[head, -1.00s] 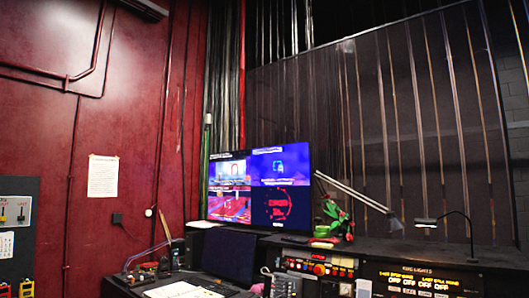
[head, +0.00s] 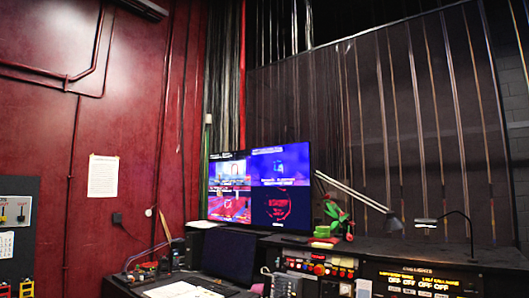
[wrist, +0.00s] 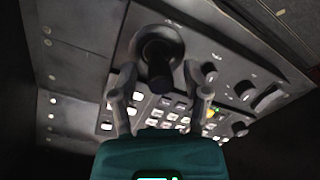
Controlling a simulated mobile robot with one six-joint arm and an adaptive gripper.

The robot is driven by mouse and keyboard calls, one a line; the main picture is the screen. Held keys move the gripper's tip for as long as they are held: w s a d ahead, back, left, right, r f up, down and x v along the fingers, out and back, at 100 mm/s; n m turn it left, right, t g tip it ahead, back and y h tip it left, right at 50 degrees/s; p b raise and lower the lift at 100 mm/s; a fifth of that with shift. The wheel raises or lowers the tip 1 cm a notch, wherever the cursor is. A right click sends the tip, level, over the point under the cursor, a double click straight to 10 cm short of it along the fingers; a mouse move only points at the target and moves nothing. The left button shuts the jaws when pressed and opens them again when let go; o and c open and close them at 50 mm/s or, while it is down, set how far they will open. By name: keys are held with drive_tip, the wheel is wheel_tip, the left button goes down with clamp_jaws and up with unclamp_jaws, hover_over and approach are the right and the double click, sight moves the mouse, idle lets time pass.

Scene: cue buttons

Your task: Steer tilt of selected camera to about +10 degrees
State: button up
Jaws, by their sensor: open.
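A black joystick (wrist: 157,48) with a round base stands on a grey control panel (wrist: 90,25) in the wrist view. My gripper (wrist: 162,76) is open, with one finger on each side of the joystick's end; I cannot tell whether either finger touches it. The gripper's teal body fills the bottom of that view. Rows of lit buttons (wrist: 168,112) show between and behind the fingers. In the head view a monitor (head: 259,187) shows four picture panes, with a red round graphic at lower right. Its text is too small to read. My gripper is not visible there.
Several dark knobs (wrist: 243,90) and a small yellow-green light (wrist: 211,112) lie right of the joystick. In the head view, a desk lamp (head: 352,192), a dark laptop screen (head: 229,256) and a lit switch panel (head: 420,278) crowd the desk.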

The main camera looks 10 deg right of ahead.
drive_tip(key=shift+r, duration=0.1)
drive_tip(key=shift+r+p, duration=3.7)
drive_tip(key=shift+p, duration=0.05)
drive_tip(key=shift+s, duration=0.1)
drive_tip(key=s+r+n+p, duration=0.1)
drive_tip(key=s+r+p, duration=0.1)
drive_tip(key=s, duration=2.1)
drive_tip(key=s+r+n+p, duration=0.2)
drive_tip(key=s, duration=2.1)
drive_tip(key=shift+s, duration=0.35)
